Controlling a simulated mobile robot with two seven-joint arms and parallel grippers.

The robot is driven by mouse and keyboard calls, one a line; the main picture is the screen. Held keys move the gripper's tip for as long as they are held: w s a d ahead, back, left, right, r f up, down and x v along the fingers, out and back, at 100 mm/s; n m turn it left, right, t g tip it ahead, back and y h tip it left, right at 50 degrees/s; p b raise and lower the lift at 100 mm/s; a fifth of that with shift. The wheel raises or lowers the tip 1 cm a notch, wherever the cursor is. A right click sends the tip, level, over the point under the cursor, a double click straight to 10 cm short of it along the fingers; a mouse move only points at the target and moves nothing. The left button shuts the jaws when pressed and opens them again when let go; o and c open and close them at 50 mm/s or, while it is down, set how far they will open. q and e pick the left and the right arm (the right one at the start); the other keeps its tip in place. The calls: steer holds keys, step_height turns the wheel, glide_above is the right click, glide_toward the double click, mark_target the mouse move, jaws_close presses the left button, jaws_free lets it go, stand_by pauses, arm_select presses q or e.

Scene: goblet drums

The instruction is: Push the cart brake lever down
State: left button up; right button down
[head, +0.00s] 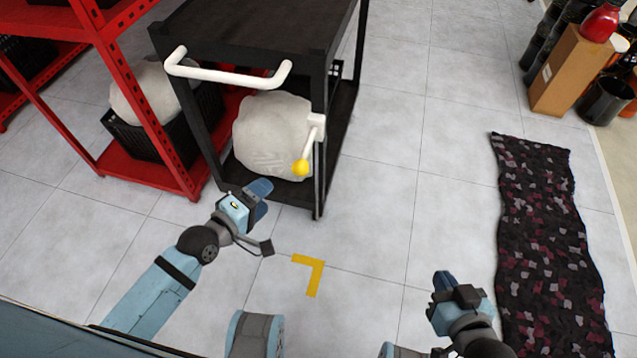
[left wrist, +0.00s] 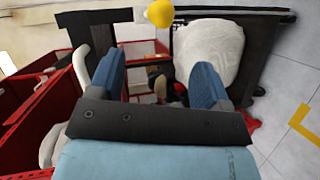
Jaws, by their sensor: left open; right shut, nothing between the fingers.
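The black cart (head: 262,35) stands at the upper middle of the head view. Its brake lever (head: 307,148) is a white arm with a yellow ball knob (head: 300,168), hanging from a white mount on the cart's near right post. My left gripper (head: 264,198) is open and empty, below and left of the knob and apart from it. In the left wrist view the yellow knob (left wrist: 160,13) shows at the top, beyond the open fingers (left wrist: 157,80). My right gripper (head: 446,286) is at the lower right, far from the cart, shut and empty.
A white push handle (head: 225,75) juts from the cart's near side. A pale sack (head: 268,135) sits on the lower shelf. A red rack (head: 150,165) stands close on the left. A yellow floor mark (head: 314,268) and a patterned rug (head: 545,230) lie on otherwise clear tiles.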

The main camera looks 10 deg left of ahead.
mark_target(296, 173)
arm_select(q)
steer(key=b+x, duration=0.3)
steer(key=x, duration=1)
steer(key=shift+f, duration=0.1)
steer(key=shift+w+d+f, duration=0.15)
steer(key=shift+w+d, duration=0.2)
steer(key=shift+w, duration=0.25)
steer(key=shift+c, duration=0.2)
arm_select(e)
step_height(296, 173, up, 6)
steer(key=w+a+t+y, duration=0.2)
steer(key=t, duration=0.1)
steer(key=shift+a+f, duration=0.15)
steer(key=shift+a, duration=0.25)
